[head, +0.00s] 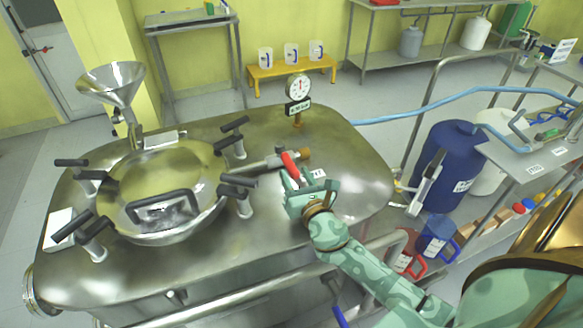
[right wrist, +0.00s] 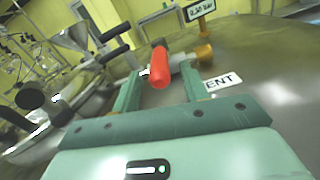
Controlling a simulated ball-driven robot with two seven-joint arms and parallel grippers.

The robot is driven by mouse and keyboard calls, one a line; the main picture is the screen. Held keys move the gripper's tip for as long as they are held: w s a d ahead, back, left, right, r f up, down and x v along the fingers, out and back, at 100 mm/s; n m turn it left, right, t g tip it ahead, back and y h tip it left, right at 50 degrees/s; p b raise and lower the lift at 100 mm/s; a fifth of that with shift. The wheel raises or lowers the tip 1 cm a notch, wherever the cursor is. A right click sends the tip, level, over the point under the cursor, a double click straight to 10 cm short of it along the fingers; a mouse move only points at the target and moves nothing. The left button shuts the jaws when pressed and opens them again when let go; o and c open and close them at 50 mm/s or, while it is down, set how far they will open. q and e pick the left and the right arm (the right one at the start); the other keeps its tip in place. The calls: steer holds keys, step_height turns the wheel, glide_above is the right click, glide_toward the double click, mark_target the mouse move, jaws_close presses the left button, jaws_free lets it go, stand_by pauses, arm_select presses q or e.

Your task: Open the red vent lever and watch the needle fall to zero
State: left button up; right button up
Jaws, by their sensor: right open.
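The red vent lever (head: 290,164) sits on a metal valve on top of the steel reactor lid (head: 345,165). My right gripper (head: 295,181) is open at the lever, on its near side. In the right wrist view, the lever's red handle (right wrist: 160,68) stands between the two green fingers with space on both sides. A white label (right wrist: 221,82), partly reading "ENT", lies beside the valve. The round pressure gauge (head: 299,87) stands behind the lever; its needle is too small to read surely. A black display (head: 298,108) hangs below the dial. My left gripper is not in view.
A round hatch (head: 160,190) with several black-handled clamps takes up the left of the lid. A steel funnel (head: 112,84) rises at the back left. A blue hose (head: 440,100) runs off to the right. A blue drum (head: 449,163) stands right of the reactor.

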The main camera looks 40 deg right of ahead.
mark_target(291, 169)
steer(key=shift+x, duration=1.7)
jaws_close()
